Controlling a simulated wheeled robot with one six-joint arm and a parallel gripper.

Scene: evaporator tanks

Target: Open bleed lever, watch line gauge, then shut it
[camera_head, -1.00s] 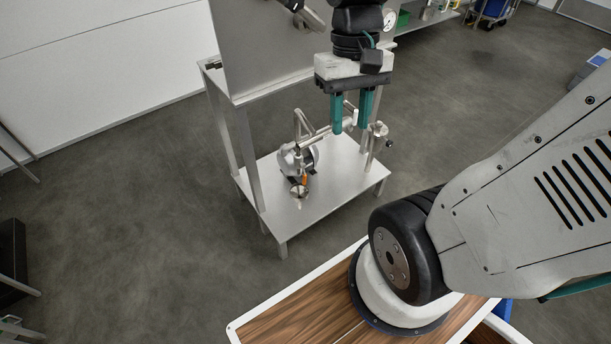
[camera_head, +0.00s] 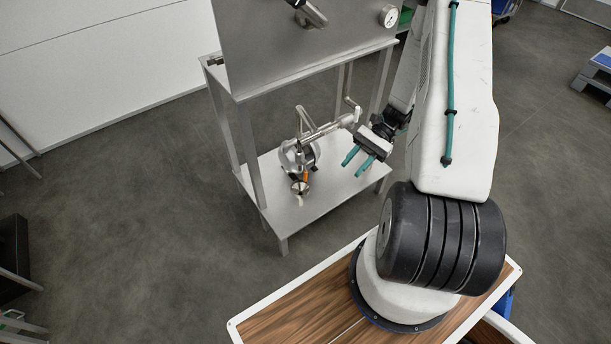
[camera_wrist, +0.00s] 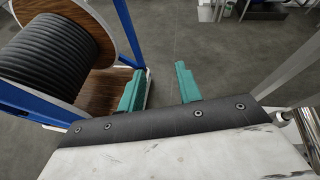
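The line gauge appears to be the round white dial (camera_head: 389,15) on the front of the steel tank; its needle is too small to read. Below the tank, a metal pipe (camera_head: 325,130) carries upright handles. An orange part (camera_head: 306,175) sits low beside the round metal body (camera_head: 296,157) at the pipe's left end. I cannot tell which of these is the bleed lever. My gripper (camera_head: 357,162) is just right of and below the pipe's right end, fingers pointing down-left. In the wrist view my gripper (camera_wrist: 160,85) has its teal fingers apart with nothing between them.
The steel tank (camera_head: 290,50) stands on a metal frame with a lower shelf (camera_head: 310,205). A dark cable reel (camera_wrist: 45,55) with a blue frame fills the left of the wrist view. Open grey floor (camera_head: 140,190) lies left of the stand.

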